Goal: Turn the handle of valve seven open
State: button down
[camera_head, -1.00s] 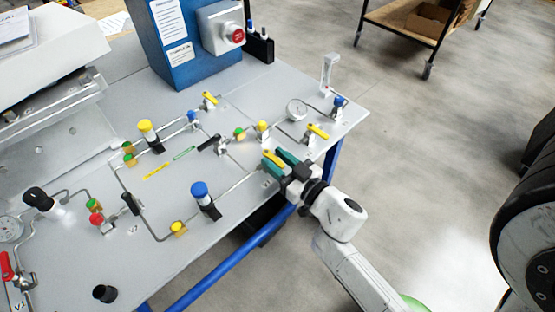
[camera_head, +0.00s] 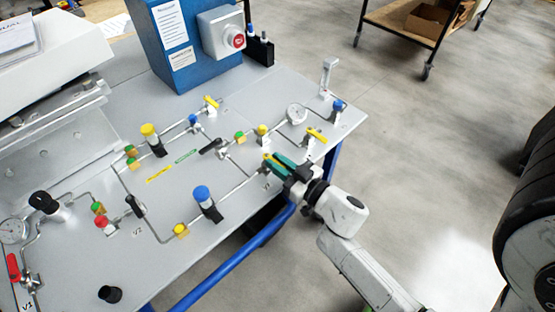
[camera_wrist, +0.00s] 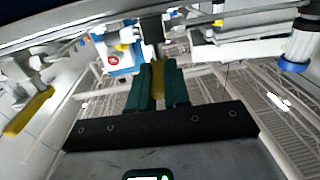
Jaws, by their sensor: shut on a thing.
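A yellow valve handle (camera_head: 268,157) sits near the panel's front right edge. My gripper (camera_head: 277,164), with green fingers, reaches it from the right. In the wrist view the fingers of my gripper (camera_wrist: 158,85) are shut on the yellow handle (camera_wrist: 158,78), which shows as a narrow strip between them. The fingers hide much of the handle and its valve body. No number for this valve can be read.
A blue-capped part (camera_head: 205,198) stands to the left. Thin pipes cross the panel. The floor (camera_head: 430,150) right of the bench is open.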

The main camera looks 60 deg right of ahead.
jog(key=y+p, duration=0.1)
jog(key=n+y+p, duration=0.1)
jog(key=p, duration=0.1)
jog(key=shift+d+r+n+y, duration=0.25)
jog(key=shift+n+y, duration=0.15)
jog(key=shift+d+f+n+y+p, duration=0.2)
jog(key=shift+n+y+p, duration=0.3)
jog(key=shift+y, duration=0.4)
jog(key=shift+d+f+n+y+p, duration=0.15)
jog(key=shift+n+y+p, duration=0.1)
jog(key=shift+n+y, duration=0.5)
jog(key=shift+w+d+n+g+y+b, duration=0.1)
jog(key=shift+d+n+y+b, duration=0.15)
jog(key=shift+y, duration=0.35)
jog(key=shift+s+d+n+g+y+b, duration=0.1)
jog(key=shift+n+y+b, duration=0.1)
jog(key=shift+n+y, duration=0.3)
jog(key=shift+w+d+n+g+y+b, duration=0.1)
jog(key=shift+n+y+b, duration=0.1)
jog(key=shift+y, duration=0.45)
jog(key=shift+d+n+g+y+b, duration=0.3)
jog(key=shift+n+g+y+b, duration=0.2)
jog(key=shift+n+y+b, duration=0.55)
jog(key=shift+w+d+y, duration=0.1)
jog(key=shift+y, duration=0.35)
jog(key=c, duration=1.1)
grip_release()
jog(key=shift+r, duration=0.1)
